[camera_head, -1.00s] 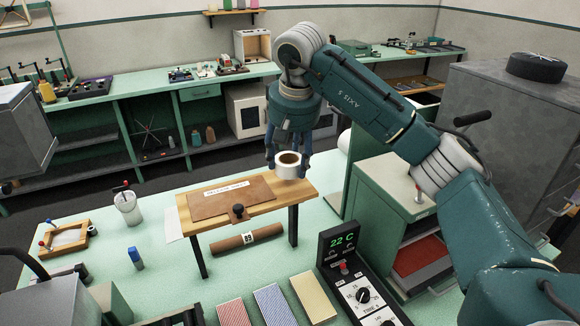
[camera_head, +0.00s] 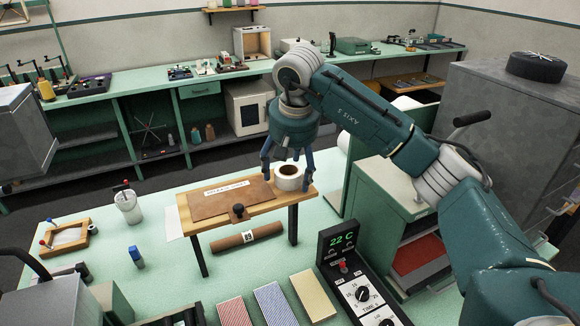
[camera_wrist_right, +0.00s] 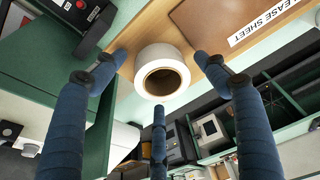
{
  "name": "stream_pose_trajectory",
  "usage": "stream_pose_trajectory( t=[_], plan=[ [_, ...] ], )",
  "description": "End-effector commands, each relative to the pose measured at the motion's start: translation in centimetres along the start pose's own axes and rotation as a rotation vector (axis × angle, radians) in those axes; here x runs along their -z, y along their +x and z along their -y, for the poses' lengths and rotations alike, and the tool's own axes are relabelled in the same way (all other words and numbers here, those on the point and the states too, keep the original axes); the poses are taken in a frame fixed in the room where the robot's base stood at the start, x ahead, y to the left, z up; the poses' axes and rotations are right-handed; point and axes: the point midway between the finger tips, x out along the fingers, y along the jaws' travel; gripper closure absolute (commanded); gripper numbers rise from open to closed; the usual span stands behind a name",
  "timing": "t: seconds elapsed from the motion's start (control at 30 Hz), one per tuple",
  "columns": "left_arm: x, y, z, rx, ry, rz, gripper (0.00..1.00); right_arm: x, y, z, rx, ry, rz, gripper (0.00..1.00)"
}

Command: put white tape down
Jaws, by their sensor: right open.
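The white tape roll (camera_head: 289,184) sits flat at the right end of the small wooden stand (camera_head: 297,204), its hole facing up. My right gripper (camera_head: 287,175) is above it with fingers spread. In the right wrist view the tape (camera_wrist_right: 162,56) stands on the wood between the open fingers of the right gripper (camera_wrist_right: 159,60). Gaps show between the tape and the side fingers there. My left gripper is not in view.
A brown leather sheet (camera_head: 215,204) labelled "release sheet" lies left of the tape, with a dark knob (camera_head: 238,211) at its front edge. A brown roll (camera_head: 232,238) lies under the stand. A control box (camera_head: 358,280) and a green cabinet (camera_head: 372,192) stand to the right.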

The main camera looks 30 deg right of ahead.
Motion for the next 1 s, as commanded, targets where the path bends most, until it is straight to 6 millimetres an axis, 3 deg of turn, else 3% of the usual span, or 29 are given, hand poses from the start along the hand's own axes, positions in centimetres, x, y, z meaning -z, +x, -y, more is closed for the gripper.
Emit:
stream_pose_trajectory(
  t=[0.17, 0.4, 0.6, 0.77, 1.0],
  plan=[
    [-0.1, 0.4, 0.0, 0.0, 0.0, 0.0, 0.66, 0.1, -1.3, 0.1, 0.002, 0.0, -0.004, 0.27],
    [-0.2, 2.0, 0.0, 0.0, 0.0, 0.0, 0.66, 0.1, -6.3, 0.1, 0.003, 0.0, -0.006, 0.27],
    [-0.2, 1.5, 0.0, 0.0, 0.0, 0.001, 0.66, 0.2, -10.3, 0.0, -0.001, 0.001, -0.005, 0.27],
    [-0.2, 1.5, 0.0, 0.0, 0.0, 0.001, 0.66, 0.2, -11.8, 0.0, 0.0, 0.001, -0.002, 0.27],
    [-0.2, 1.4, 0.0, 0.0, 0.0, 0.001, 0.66, 0.1, -12.3, 0.0, 0.0, 0.001, 0.0, 0.27]
  ],
)
